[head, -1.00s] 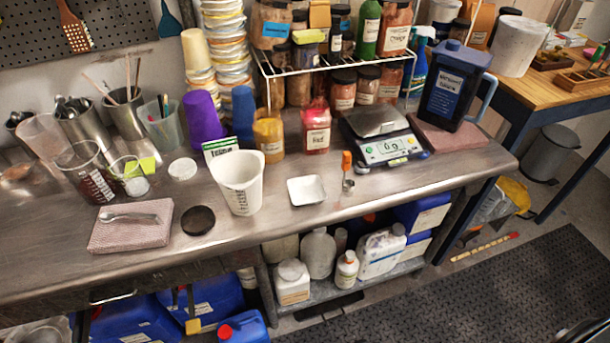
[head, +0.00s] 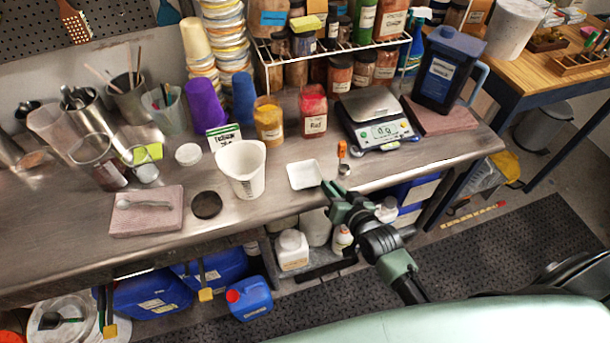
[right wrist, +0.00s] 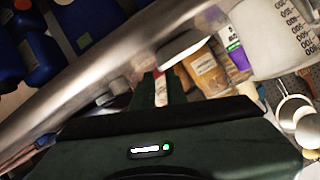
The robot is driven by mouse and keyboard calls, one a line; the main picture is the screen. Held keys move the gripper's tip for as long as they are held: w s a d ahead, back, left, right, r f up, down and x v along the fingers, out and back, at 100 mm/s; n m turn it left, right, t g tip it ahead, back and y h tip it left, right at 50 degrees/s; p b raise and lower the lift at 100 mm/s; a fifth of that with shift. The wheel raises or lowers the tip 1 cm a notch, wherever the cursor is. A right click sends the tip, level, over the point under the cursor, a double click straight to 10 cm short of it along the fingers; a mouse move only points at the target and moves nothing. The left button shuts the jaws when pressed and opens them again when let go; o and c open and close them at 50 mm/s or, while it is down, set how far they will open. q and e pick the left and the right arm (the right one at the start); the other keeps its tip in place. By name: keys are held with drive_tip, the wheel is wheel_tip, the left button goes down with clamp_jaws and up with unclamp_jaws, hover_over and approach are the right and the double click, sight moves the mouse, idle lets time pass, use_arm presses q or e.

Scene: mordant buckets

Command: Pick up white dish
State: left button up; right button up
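The white dish (head: 304,174) is a small, shallow square dish. My left gripper is not in view.
A scale (head: 375,118) stands right of the dish. A dark round lid (head: 206,205) and a pink folded cloth (head: 147,212) lie to the left. The counter directly around the dish is clear.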

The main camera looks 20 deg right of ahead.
sight(323, 174)
drive_tip(key=b+x, duration=0.1)
drive_tip(key=x, duration=0.1)
drive_tip(key=b+x, duration=0.4)
drive_tip(key=shift+w+d, duration=0.25)
drive_tip(key=shift+w, duration=0.25)
drive_tip(key=shift+w+b, duration=0.5)
drive_tip(key=shift+a, duration=0.1)
clamp_jaws()
drive_tip(key=shift+r, duration=0.1)
